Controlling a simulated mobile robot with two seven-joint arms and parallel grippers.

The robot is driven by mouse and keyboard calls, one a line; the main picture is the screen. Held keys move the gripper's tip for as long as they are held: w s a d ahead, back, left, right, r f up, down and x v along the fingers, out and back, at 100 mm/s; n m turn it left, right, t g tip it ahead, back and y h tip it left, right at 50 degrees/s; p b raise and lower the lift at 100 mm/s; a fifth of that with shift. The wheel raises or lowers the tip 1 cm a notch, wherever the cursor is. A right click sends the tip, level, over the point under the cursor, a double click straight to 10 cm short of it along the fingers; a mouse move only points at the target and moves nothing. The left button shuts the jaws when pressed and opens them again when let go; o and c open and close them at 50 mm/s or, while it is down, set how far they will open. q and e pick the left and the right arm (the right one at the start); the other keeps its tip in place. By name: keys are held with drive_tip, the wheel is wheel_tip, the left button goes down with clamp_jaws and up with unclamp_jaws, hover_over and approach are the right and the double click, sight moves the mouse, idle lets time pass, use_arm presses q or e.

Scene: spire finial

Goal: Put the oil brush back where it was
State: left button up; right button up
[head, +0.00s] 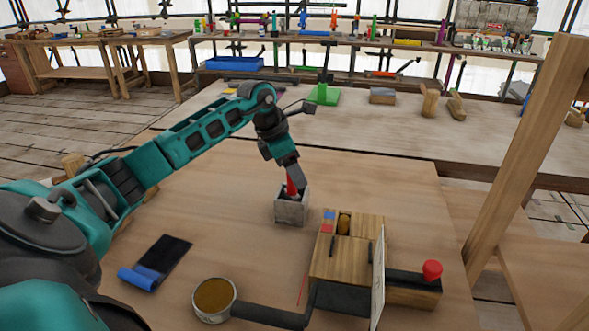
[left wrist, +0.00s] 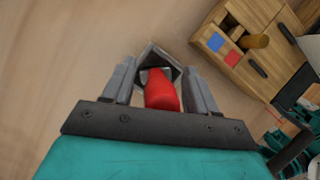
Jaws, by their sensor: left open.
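The oil brush, seen by its red handle (head: 291,186), stands in a small grey square holder (head: 291,210) on the wooden workbench. My left gripper (head: 289,172) is above the holder, pointing down, with its fingers at the handle. In the left wrist view the red handle (left wrist: 161,90) lies between the two spread fingers (left wrist: 160,85), with a gap on each side. The grey holder (left wrist: 151,55) shows behind it. The brush's lower end is hidden inside the holder. My right gripper is not in view.
A wooden box (head: 340,262) with blue and red squares stands right of the holder. A round tin (head: 213,299) and a dark pad with a blue roll (head: 140,277) lie in front. Bench left of the holder is clear.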

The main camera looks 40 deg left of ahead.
use_arm(q)
drive_tip(key=v, duration=1.2)
drive_tip(key=shift+r, duration=0.2)
drive_tip(key=shift+d, duration=0.1)
